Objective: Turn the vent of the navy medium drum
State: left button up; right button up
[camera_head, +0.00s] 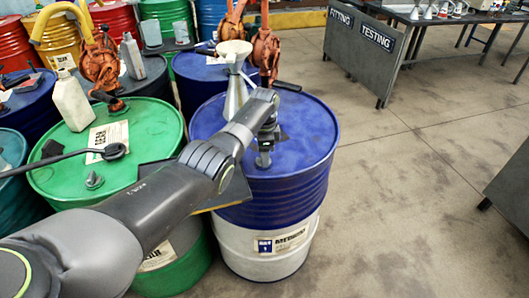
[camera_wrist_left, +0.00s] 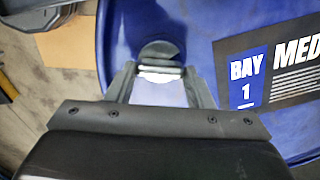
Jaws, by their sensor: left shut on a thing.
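The navy medium drum (camera_head: 315,135) has a dark blue lid and upper body, a white lower body and a side label. My left gripper (camera_head: 267,139) is over its lid, with the arm coming in from the left. In the left wrist view, the two fingers (camera_wrist_left: 161,76) are shut on the grey vent (camera_wrist_left: 160,48), with the blue lid (camera_wrist_left: 200,22) around it. The fingers hide part of the vent. My right gripper is not in view.
A pale funnel (camera_head: 234,70) stands on the drum's back left. A green drum (camera_head: 160,125) with a white jug (camera_head: 72,100) is at left. Orange pumps (camera_head: 100,60) stand behind. Open floor (camera_head: 420,200) lies to the right, with a dark table (camera_head: 362,45) beyond.

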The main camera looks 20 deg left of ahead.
pick_arm(q)
jog(key=n, duration=0.3)
jog(key=shift+w+r+p, duration=0.1)
jog(key=shift+r+p, duration=0.05)
jog(key=shift+p, duration=0.25)
jog(key=n, duration=0.5)
jog(key=shift+a+p, duration=0.1)
jog(key=shift+p, duration=0.2)
jog(key=n, duration=0.4)
jog(key=shift+a, duration=0.1)
jog(key=n, duration=0.4)
jog(key=shift+a+n+p, duration=0.1)
jog(key=shift+n+p, duration=0.2)
jog(key=shift+p, duration=0.05)
jog(key=shift+w, duration=0.1)
jog(key=o, duration=1)
